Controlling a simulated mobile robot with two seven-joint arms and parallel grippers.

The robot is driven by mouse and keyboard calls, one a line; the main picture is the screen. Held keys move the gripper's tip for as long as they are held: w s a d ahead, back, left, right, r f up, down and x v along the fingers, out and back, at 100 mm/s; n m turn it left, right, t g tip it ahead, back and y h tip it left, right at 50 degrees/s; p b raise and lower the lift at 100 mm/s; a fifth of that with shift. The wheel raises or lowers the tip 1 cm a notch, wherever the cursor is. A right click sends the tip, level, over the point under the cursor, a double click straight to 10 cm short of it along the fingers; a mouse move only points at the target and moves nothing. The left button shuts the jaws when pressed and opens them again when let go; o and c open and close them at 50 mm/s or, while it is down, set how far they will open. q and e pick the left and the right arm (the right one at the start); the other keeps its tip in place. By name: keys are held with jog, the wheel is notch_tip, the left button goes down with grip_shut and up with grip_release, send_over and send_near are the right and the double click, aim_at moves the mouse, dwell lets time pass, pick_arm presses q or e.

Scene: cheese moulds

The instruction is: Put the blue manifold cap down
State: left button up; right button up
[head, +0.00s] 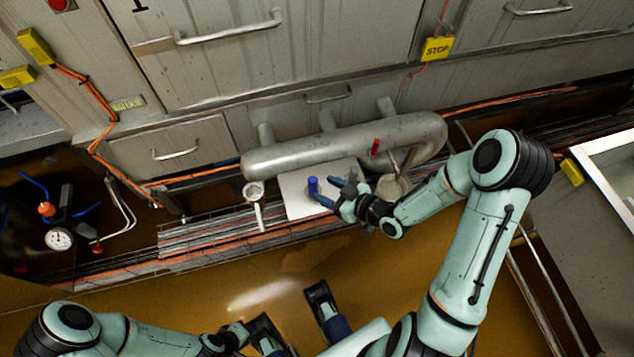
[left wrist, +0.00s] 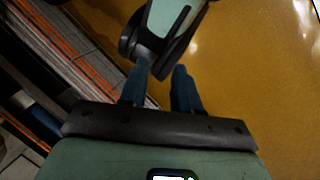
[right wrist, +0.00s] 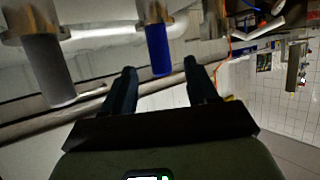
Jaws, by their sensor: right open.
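The blue manifold cap (head: 313,186) is a small upright cylinder at the white plate (head: 297,204) below the large grey manifold pipe (head: 300,150). In the right wrist view the blue cap (right wrist: 158,50) meets a metal collar (right wrist: 152,10). My right gripper (head: 330,191) is open, just right of the cap. In the right wrist view the cap lies between the lines of the two fingers, beyond their tips, and no grip on it shows. My left gripper (left wrist: 160,70) is open and empty, low over the brown floor and away from the cap.
A grey cap (right wrist: 48,62) on another collar stands beside the blue one. A pale round cup (head: 254,190) is left of the plate. Orange cables run along the wall.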

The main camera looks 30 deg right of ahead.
pick_arm(q)
jog(key=s+r, duration=0.1)
jog(key=s+d+r+p, duration=0.1)
jog(key=shift+s+g, duration=0.3)
jog(key=shift+g, duration=0.1)
pick_arm(e)
jog(key=v, duration=0.6)
jog(key=shift+s, duration=0.1)
